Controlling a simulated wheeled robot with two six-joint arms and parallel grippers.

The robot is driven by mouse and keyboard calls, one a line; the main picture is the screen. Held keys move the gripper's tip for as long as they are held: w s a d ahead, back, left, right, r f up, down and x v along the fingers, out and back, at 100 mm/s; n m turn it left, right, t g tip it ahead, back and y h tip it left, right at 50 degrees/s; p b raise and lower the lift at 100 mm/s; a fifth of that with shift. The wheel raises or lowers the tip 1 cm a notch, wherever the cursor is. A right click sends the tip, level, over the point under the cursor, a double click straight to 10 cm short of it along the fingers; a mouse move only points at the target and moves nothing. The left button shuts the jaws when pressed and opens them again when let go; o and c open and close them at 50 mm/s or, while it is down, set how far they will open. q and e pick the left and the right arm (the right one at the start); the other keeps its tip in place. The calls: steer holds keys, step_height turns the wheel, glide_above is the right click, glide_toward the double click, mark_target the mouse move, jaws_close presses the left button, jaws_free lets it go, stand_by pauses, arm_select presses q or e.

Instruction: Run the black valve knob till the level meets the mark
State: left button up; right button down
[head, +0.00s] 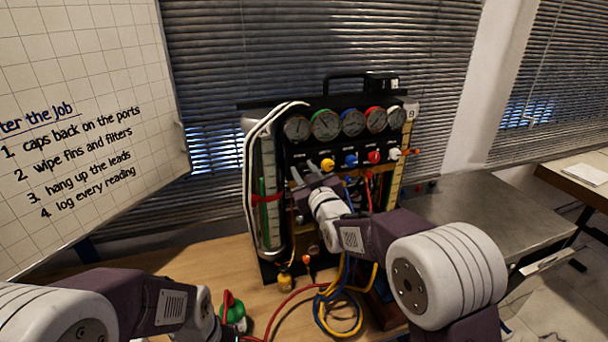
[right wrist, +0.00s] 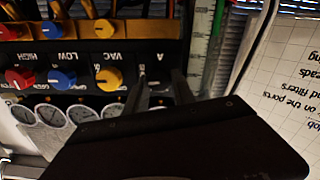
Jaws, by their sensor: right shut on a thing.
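My right gripper (head: 306,174) is at the left end of the knob row on the gauge rig (head: 330,105), left of the yellow knob (head: 328,164). In the right wrist view its dark fingers (right wrist: 160,88) reach to the panel beside the yellow knob. It is shut on the black valve knob, which the fingers mostly hide. The sight tube (head: 267,160) stands at the rig's left, with a pale scale, a green strip (head: 262,212) and a red band (head: 270,198) around it. I cannot read the exact level. My left arm's end shows at the bottom left; its fingertips cannot be made out.
Gauges (head: 326,124) line the rig's top, with blue (head: 351,160), red (head: 374,157) and white (head: 395,154) knobs below. Coiled hoses (head: 340,312) and a green-and-red object (head: 234,314) are in front. A whiteboard (head: 85,60) stands left. A grey bench (head: 480,215) is at right.

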steer(key=n+b, duration=0.3)
steer(key=shift+f, duration=0.3)
steer(key=n+b, duration=0.3)
steer(key=n, duration=0.2)
steer(key=n+b, duration=0.3)
steer(key=n, duration=0.1)
steer(key=shift+a, duration=0.1)
steer(key=shift+r+n+b, duration=0.15)
steer(key=shift+n+b, duration=0.7)
steer(key=shift+n, duration=1.55)
steer(key=c, duration=1.1)
jaws_free()
steer(key=shift+o, duration=0.2)
